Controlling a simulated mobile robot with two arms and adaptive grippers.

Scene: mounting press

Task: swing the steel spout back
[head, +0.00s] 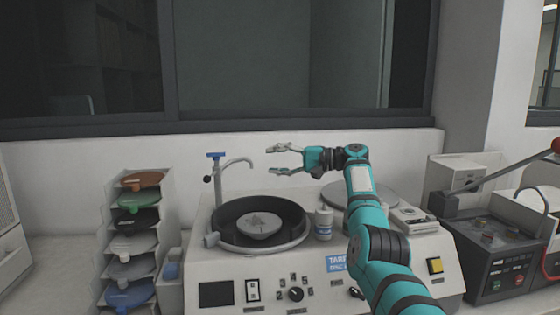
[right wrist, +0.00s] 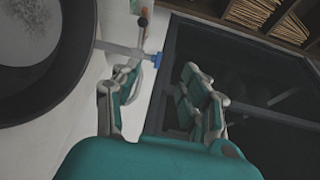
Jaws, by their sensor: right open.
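The steel spout (head: 238,161) rises from a post at the back left of the grinder-polisher and curves to the right, its tip above the back of the black bowl (head: 226,219). A blue handle (head: 216,155) tops the post. In the right wrist view the spout (right wrist: 115,47) runs from the blue handle (right wrist: 157,59) towards the bowl (right wrist: 88,75). My right gripper (head: 270,160) is open and empty. Its fingers point left, just to the right of the spout tip, and seem apart from it. My left gripper is not in view.
A rack of coloured discs (head: 138,222) stands left of the machine. A white bottle (head: 323,223) stands right of the bowl. A second round platen (head: 380,190) lies behind my right arm. A dark press unit (head: 495,255) is at the right. The window wall is close behind.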

